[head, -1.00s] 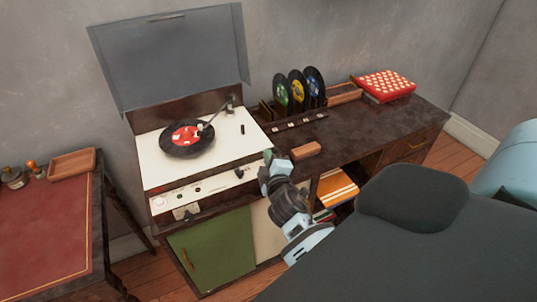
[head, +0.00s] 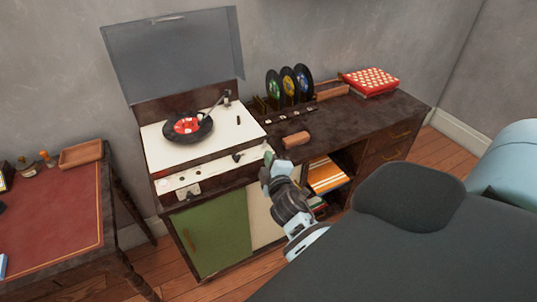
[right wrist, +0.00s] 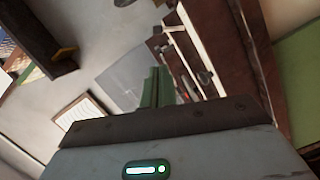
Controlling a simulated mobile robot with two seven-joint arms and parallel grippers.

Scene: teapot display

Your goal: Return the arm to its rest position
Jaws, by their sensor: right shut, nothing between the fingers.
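My right gripper (head: 268,163) is in front of the record player cabinet, near the right end of its front control panel. It is shut and empty. In the right wrist view its green fingers (right wrist: 157,85) are together, with the tilted control panel (right wrist: 180,62) beyond them. The record player (head: 208,143) has its lid (head: 172,55) raised. A black record with a red label (head: 187,126) lies on the turntable, and the tonearm (head: 216,103) reaches over it. My left gripper is not in view.
A brown block (head: 296,139) lies on the dark cabinet top (head: 350,122). Several records (head: 288,84) stand in a rack behind it. A red patterned box (head: 370,81) sits at the far right. A desk with a red top (head: 50,210) stands at left. Floor shows between them.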

